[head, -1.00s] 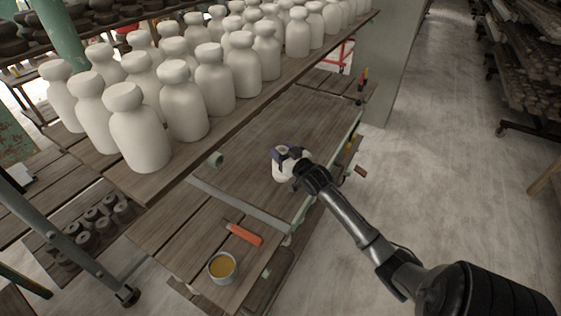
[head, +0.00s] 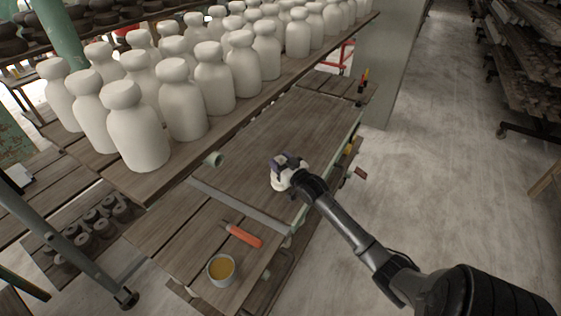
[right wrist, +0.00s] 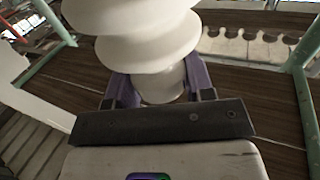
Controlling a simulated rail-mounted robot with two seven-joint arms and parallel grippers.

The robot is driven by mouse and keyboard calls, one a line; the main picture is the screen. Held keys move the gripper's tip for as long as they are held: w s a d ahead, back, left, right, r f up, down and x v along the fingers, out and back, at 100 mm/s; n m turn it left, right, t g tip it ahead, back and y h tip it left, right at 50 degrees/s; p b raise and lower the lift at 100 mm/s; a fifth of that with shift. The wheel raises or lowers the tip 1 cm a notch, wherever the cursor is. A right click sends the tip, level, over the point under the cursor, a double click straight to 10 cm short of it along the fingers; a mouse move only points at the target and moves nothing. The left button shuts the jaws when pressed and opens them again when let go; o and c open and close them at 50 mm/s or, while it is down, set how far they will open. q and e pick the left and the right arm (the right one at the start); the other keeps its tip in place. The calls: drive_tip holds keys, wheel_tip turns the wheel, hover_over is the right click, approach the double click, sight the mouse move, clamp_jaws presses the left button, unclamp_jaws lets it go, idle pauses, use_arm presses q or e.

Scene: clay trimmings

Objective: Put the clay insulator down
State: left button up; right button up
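The clay insulator (right wrist: 140,45) is white with rounded ribs and fills the top middle of the right wrist view. My right gripper (right wrist: 160,88) has its purple fingers on both sides of the insulator's narrow end, shut on it. In the head view the right gripper (head: 289,163) is over the wooden bench (head: 245,165), near its right edge. Only a small white part of the insulator shows there, largely hidden by the gripper. I cannot tell whether it touches the bench. My left gripper is not in view.
A metal strip (head: 238,206) crosses the bench. A shelf of white bottle-shaped pieces (head: 137,130) overhangs its left side.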

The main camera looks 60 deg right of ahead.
drive_tip(key=o, duration=0.4)
drive_tip(key=shift+o, duration=0.2)
drive_tip(key=p+v, duration=0.1)
drive_tip(key=v, duration=1.1)
